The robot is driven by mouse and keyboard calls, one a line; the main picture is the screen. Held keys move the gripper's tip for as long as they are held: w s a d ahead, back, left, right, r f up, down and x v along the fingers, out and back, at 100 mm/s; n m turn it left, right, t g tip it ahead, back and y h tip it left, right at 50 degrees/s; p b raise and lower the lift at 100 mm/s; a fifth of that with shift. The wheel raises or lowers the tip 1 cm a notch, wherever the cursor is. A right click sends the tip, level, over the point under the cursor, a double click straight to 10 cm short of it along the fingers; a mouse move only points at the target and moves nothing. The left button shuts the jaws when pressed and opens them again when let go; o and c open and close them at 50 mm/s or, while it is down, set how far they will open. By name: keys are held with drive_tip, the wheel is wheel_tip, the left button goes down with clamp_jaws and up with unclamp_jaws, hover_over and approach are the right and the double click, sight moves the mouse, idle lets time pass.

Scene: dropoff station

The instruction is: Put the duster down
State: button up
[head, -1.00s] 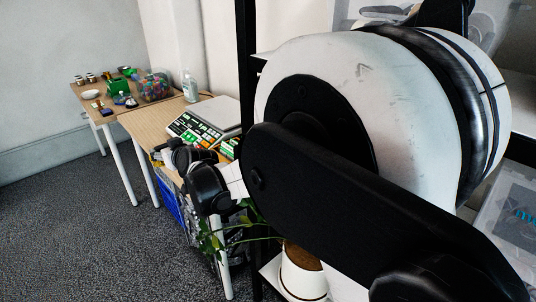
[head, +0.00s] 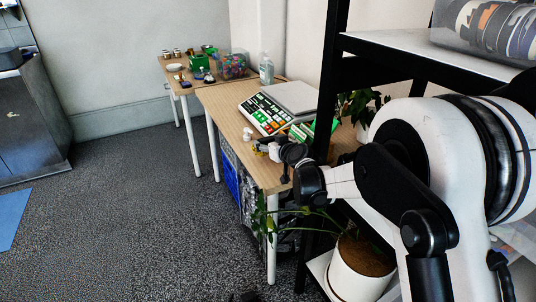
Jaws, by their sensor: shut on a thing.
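My gripper (head: 272,149) is small and dark at the far end of my arm, over the front right edge of the wooden table (head: 228,124). It is shut on the duster, which I can barely make out. Small yellowish and white bits show by the fingertips, but I cannot tell which belong to the duster. My dark wrist parts hide some of this spot. I cannot tell whether the duster touches the tabletop.
A scale with green-and-white keys (head: 265,113) and a grey plate (head: 291,97) stands behind my gripper. A bottle (head: 266,69) and a tub of coloured pieces (head: 232,66) stand farther back. A black shelf post (head: 325,120) and a potted plant (head: 362,270) are close on the right.

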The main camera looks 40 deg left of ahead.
drive_tip(key=shift+f+b, duration=0.6)
drive_tip(key=shift+f, duration=1.35)
drive_tip(key=shift+f, duration=0.2)
drive_tip(key=o, duration=1)
drive_tip(key=shift+r, duration=0.1)
drive_tip(key=shift+d+r, duration=0.15)
drive_tip(key=shift+r, duration=0.05)
drive_tip(key=p+v, duration=0.2)
drive_tip(key=v, duration=0.9)
drive_tip(key=shift+s+d, duration=0.2)
drive_tip(key=shift+d, duration=0.15)
